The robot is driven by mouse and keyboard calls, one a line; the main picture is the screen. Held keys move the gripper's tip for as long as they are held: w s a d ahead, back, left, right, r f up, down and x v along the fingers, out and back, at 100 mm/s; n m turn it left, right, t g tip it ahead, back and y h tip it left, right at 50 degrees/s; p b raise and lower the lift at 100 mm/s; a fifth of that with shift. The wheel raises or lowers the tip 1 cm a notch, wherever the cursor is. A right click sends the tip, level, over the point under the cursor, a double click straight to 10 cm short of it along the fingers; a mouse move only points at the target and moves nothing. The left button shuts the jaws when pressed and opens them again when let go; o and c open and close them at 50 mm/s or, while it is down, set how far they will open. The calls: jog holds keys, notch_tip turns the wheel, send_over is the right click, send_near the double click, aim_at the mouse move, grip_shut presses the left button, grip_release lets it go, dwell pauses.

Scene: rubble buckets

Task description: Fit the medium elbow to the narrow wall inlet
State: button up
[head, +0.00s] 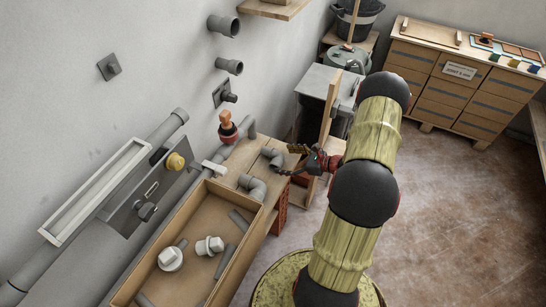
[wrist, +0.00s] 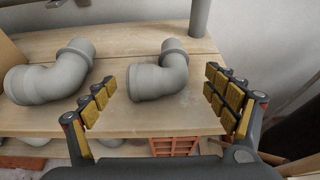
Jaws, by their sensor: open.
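Two grey elbows lie on the wooden bench. The larger-looking elbow (wrist: 52,78) is at left in the wrist view; it appears in the head view as the nearer elbow (head: 253,187). The smaller-looking elbow (wrist: 160,76) lies between my open fingers (wrist: 163,97), apart from both; it is the farther elbow (head: 271,156) in the head view. I cannot tell for certain which is the medium one. My gripper (head: 293,161) is empty at the bench's right edge. Two grey pipe stubs stick out of the wall: a wider upper one (head: 223,26) and a narrower lower one (head: 230,66), apparently the narrow inlet.
A wooden tray (head: 184,212) with white and grey fittings stands nearer on the bench. An orange-topped object (head: 228,127) stands by the wall. A dark square-plated fitting (head: 225,94) sits below the stubs. More grey pieces (wrist: 108,142) and an orange crate (wrist: 174,146) lie under the bench top.

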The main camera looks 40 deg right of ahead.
aim_at(277, 158)
jog(key=b+x, duration=0.1)
jog(key=x, duration=0.3)
jog(key=shift+s+f, duration=0.1)
jog(key=shift+f, duration=0.05)
jog(key=shift+c, duration=1.4)
jog(key=c, duration=1)
jog(key=shift+r+p, duration=0.35)
jog(key=shift+r, duration=0.3)
notch_tip(277, 158, up, 2)
jog(key=shift+r+p, duration=0.2)
jog(key=shift+p, duration=0.4)
jog(key=s+a+r, duration=0.1)
jog(key=s+r+p, duration=0.1)
jog(key=r, duration=0.1)
jog(key=s+a+r+p, duration=0.1)
jog(key=r, duration=0.1)
jog(key=shift+s+a+r, duration=0.1)
jog(key=shift+s+a, duration=0.1)
jog(key=shift+a, duration=0.1)
jog(key=s+a+r+p, duration=0.2)
jog(key=s+a+r, duration=0.2)
jog(key=s+a, duration=0.2)
jog(key=shift+s+a, duration=0.15)
jog(key=shift+s, duration=0.6)
